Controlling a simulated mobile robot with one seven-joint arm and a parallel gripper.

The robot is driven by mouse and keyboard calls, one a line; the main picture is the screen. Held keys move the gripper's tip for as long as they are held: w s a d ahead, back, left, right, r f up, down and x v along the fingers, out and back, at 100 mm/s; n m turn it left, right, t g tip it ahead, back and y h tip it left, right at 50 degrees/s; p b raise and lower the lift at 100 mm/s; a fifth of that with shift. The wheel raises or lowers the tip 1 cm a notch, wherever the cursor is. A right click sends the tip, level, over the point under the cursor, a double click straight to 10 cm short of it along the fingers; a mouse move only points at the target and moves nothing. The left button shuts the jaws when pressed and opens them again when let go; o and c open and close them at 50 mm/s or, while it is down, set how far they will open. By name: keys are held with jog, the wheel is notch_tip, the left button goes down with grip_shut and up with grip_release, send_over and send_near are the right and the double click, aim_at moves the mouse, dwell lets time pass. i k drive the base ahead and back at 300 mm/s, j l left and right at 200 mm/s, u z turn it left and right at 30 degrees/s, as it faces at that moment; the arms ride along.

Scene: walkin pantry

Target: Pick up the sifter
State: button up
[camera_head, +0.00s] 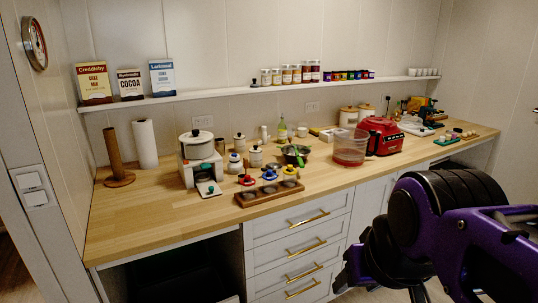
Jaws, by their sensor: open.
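I cannot single out the sifter with certainty on the wooden counter. A dark round pan-like vessel (297,154) with something green in it stands near the middle of the counter; it may be the sifter, but it is too small to tell. My gripper (380,288) is at the bottom right, in front of the cabinets and well apart from the counter items. Its dark fingers are spread, with nothing seen between them. My purple and black arm hides part of the lower cabinets.
A clear tub with red contents (349,150) and a red appliance (381,136) stand right of the dark vessel. A wooden tray (268,193) lies at the counter's front edge. The counter's left front (130,225) is clear.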

aim_at(302, 151)
jog(key=i+l+u, duration=0.3)
jog(key=i+l, duration=0.3)
jog(key=i+l+u, duration=0.35)
jog(key=i+l, duration=0.3)
jog(key=l, duration=0.15)
